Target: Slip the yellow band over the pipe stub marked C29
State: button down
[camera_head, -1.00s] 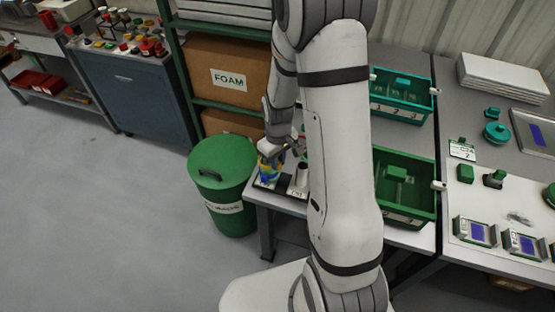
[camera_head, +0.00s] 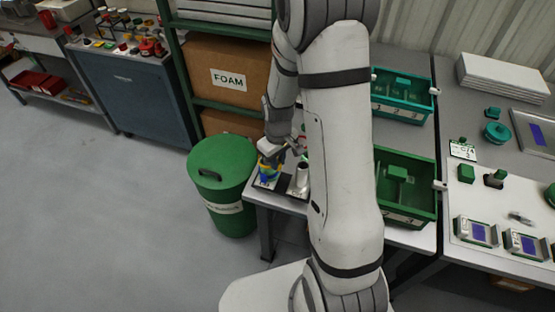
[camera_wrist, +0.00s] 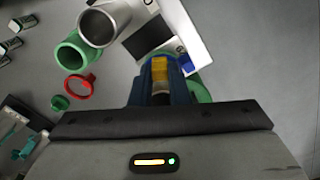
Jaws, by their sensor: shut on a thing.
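My gripper (camera_wrist: 160,82) is shut on a yellow band (camera_wrist: 160,66), which shows between the blue fingers in the wrist view. In the head view, yellow and blue show under my gripper (camera_head: 269,163) at the left end of the bench. A blue rim and part of a green round thing (camera_wrist: 200,90) show behind the fingers. I cannot tell whether the band is around a stub or above it. A steel pipe stub (camera_head: 302,174) stands just right of my gripper; it is large in the wrist view (camera_wrist: 97,27). No C29 marking is readable.
A green pipe piece (camera_wrist: 75,52), a red ring (camera_wrist: 79,86) and a small green part (camera_wrist: 60,103) lie near the steel stub. A green bin (camera_head: 222,180) stands left of the bench. Green trays (camera_head: 405,215) are at right, beyond my arm.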

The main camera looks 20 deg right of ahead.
jog(key=shift+f+b, duration=1)
jog(key=shift+b, duration=0.25)
dwell(1.8)
jog(key=shift+f+b, duration=0.35)
jog(key=shift+f, duration=0.2)
jog(key=shift+f+b, duration=0.3)
jog(key=shift+b, duration=0.15)
jog(key=shift+f, duration=0.2)
dwell(0.4)
jog(key=c, duration=1.3)
grip_release()
jog(key=shift+o, duration=0.3)
jog(key=o, duration=0.3)
